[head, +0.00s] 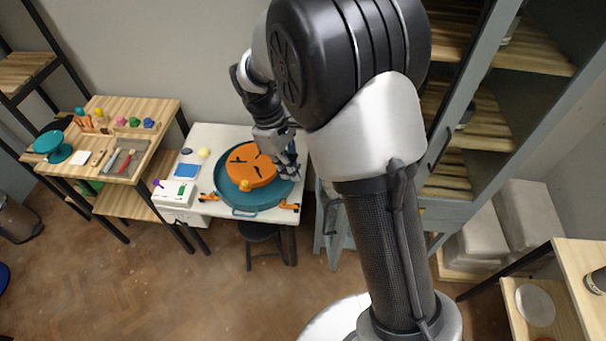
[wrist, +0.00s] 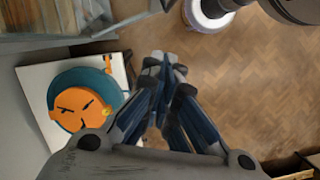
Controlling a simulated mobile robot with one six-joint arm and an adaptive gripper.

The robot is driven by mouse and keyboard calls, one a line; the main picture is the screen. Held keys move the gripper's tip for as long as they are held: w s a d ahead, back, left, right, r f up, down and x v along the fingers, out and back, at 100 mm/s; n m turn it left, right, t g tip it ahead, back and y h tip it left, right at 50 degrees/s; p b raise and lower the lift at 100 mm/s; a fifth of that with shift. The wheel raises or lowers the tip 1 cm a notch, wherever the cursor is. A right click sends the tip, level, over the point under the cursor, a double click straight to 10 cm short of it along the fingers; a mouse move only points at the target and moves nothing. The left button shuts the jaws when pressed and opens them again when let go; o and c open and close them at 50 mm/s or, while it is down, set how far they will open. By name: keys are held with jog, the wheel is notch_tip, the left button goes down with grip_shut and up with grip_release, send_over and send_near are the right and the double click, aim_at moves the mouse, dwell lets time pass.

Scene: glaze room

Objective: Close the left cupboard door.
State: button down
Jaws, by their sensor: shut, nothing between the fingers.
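The grey cupboard (head: 553,110) with wooden shelves stands at the right of the head view. A tall grey-framed door (head: 468,85) with a dark handle shows in front of the shelves; my arm hides much of the cupboard's left side, so I cannot tell which door this is. A grey panel (head: 333,243) with a dark handle shows low beside my arm, partly hidden. My gripper (head: 291,172) is over the right side of the white table, left of the cupboard. In the wrist view my gripper (wrist: 166,62) is shut and empty, apart from the grey-framed cupboard part (wrist: 115,28) at upper left.
The white table (head: 215,137) carries a teal tray (head: 225,200) with an orange disc (head: 246,160). A black stool (head: 262,231) stands below. A wooden bench (head: 165,112) is at left, grey blocks (head: 478,238) at right. The wooden floor (head: 200,300) in front is mostly clear.

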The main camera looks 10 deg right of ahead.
jog(key=s+d+f, duration=0.4)
jog(key=d+f, duration=0.1)
jog(key=f, duration=0.4)
jog(key=shift+s+f+p, duration=0.2)
jog(key=shift+p, duration=0.25)
jog(key=shift+d, duration=0.15)
